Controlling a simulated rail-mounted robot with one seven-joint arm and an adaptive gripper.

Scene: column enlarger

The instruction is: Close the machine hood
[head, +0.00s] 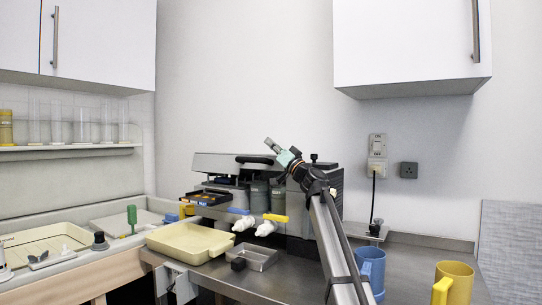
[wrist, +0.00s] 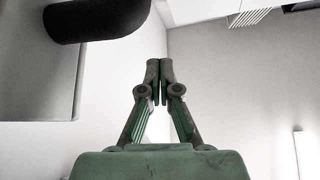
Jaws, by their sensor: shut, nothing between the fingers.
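The machine (head: 322,185) stands against the back wall on the counter. Its grey hood (head: 222,163) is up above the body, and grey bottles show in the open space beneath. A dark rounded handle (head: 255,159) is on the hood. My gripper (head: 268,143) is shut and empty, just above and right of the handle, its fingers pointing up and left. In the wrist view the shut fingertips (wrist: 159,69) are apart from the dark handle (wrist: 95,16), which is at upper left beside the pale hood panel (wrist: 50,85). My arm hides part of the machine's front.
A cream tray (head: 190,243), a small metal tray (head: 255,257) and white taps (head: 265,228) stand in front of the machine. Blue (head: 371,268) and yellow (head: 455,281) jugs are at right. A wall cabinet (head: 410,45) hangs at upper right. Free air lies above the hood.

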